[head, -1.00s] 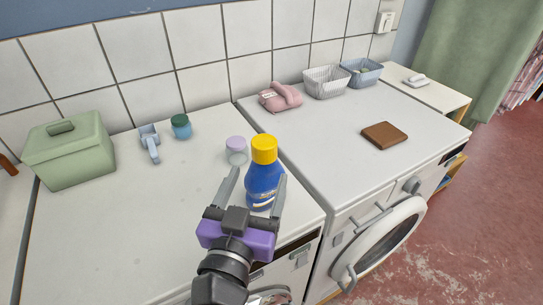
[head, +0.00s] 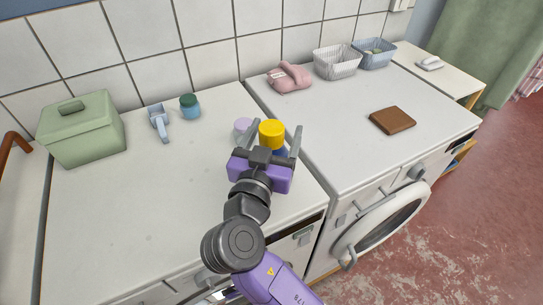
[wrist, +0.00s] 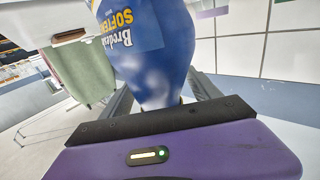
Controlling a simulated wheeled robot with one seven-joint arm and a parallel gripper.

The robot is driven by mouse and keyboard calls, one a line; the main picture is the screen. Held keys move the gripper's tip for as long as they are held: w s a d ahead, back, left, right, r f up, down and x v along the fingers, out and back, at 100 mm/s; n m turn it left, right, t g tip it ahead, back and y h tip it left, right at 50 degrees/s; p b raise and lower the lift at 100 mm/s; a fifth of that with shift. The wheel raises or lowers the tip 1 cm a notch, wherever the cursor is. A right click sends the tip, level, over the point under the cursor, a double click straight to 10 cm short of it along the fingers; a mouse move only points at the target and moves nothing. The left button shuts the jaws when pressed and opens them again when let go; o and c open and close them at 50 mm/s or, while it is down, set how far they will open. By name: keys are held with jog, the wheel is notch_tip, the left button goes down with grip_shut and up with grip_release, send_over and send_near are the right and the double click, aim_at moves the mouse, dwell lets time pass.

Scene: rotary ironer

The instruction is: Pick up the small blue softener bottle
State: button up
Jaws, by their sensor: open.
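The small blue softener bottle (head: 277,150) with a yellow cap stands upright on the white top, near its right edge. My gripper (head: 273,143) is open, with one finger on each side of the bottle. In the head view the gripper hides most of the bottle's body. In the wrist view the bottle (wrist: 152,45) is large and close in front of the purple gripper body, with part of its "Softener" label showing. The fingers (wrist: 162,100) reach out on both sides of its lower part. I cannot tell whether either finger touches it.
A lilac-capped jar (head: 242,127) stands close at the bottle's left. A blue scoop (head: 158,122), a teal jar (head: 189,106) and a green lidded box (head: 82,128) are further left. A pink bundle (head: 289,78), wire baskets (head: 336,63) and a brown block (head: 392,121) are on the right machine.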

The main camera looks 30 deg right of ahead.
jog(key=shift+c, duration=0.2)
grip_shut()
jog(key=shift+r, duration=0.1)
